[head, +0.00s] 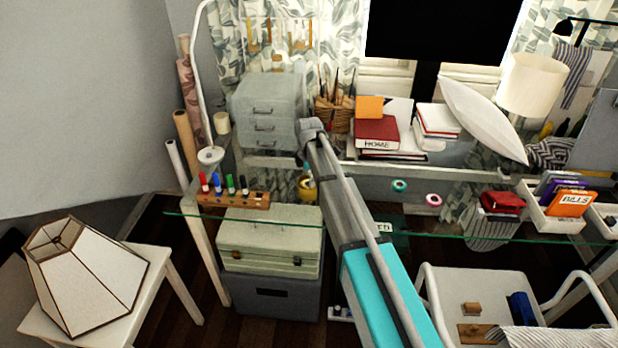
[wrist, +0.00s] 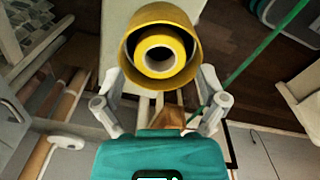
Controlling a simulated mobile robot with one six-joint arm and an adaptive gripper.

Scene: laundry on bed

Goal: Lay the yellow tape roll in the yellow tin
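The yellow tin (wrist: 132,30) is round and open-topped, at the top middle of the wrist view. The yellow tape roll (wrist: 160,80) shows inside its rim, with its pale core facing me. I cannot tell if the roll rests on the bottom. My gripper (wrist: 162,85) is spread wide, its fingers on either side of the tin's near part, with nothing visibly pinched between them. I cannot tell whether they touch the tin. In the head view the tin (head: 307,188) stands on the glass desk below the end of my arm; the roll cannot be made out there.
A wooden marker holder (head: 232,200) stands left of the tin. A grey drawer unit (head: 268,112) is behind it. A teal tape roll (head: 400,186) and a pink one (head: 433,200) lie to the right. Clear glass lies between them and the red pouch (head: 502,202).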

